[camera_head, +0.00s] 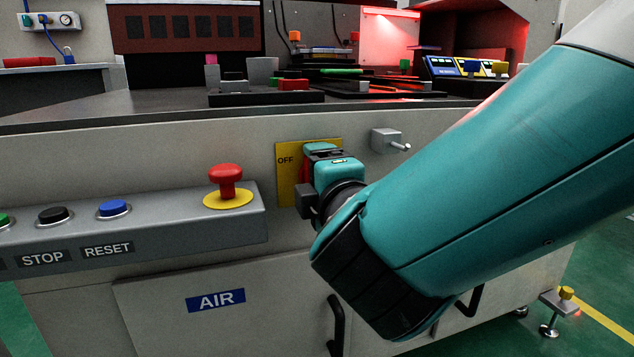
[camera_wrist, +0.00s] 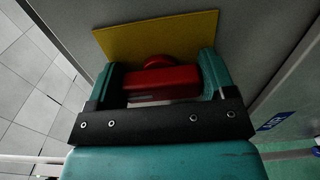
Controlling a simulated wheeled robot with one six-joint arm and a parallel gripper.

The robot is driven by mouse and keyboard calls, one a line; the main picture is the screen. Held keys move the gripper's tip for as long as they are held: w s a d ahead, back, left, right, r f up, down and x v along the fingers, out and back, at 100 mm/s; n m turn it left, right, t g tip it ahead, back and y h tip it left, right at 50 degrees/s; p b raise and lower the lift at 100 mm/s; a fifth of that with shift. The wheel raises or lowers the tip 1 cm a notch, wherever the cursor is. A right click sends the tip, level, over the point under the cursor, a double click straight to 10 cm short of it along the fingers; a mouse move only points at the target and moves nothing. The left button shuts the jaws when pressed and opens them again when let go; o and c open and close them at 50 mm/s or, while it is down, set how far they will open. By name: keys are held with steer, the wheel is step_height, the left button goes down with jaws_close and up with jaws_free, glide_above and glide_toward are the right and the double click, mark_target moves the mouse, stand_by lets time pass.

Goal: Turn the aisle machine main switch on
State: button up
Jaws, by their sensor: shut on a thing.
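The main switch has a yellow plate (camera_head: 286,168) marked OFF on the machine's front panel. Its red handle (camera_wrist: 165,84) sits between the two fingers of my gripper (camera_wrist: 163,82) in the wrist view. The handle's long side runs across the gap from finger to finger. The yellow plate also shows behind it in the wrist view (camera_wrist: 160,40). In the head view my gripper (camera_head: 325,165) is at the plate and hides most of the handle; only a red sliver shows. My gripper is shut on the handle.
A red mushroom button (camera_head: 226,178) on a yellow disc stands left of the switch, on a sloped button box with black STOP (camera_head: 54,214) and blue RESET (camera_head: 114,208) buttons. A small grey block with a peg (camera_head: 388,140) juts out just right of the switch. Black door handles (camera_head: 336,325) are below.

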stand_by(0.4)
steer(key=o, duration=0.9)
steer(key=shift+b+v, duration=4.1)
steer(key=shift+v, duration=4.65)
steer(key=shift+w+d+r+m, duration=0.1)
steer(key=shift+r+m, duration=0.05)
steer(key=shift+m, duration=0.15)
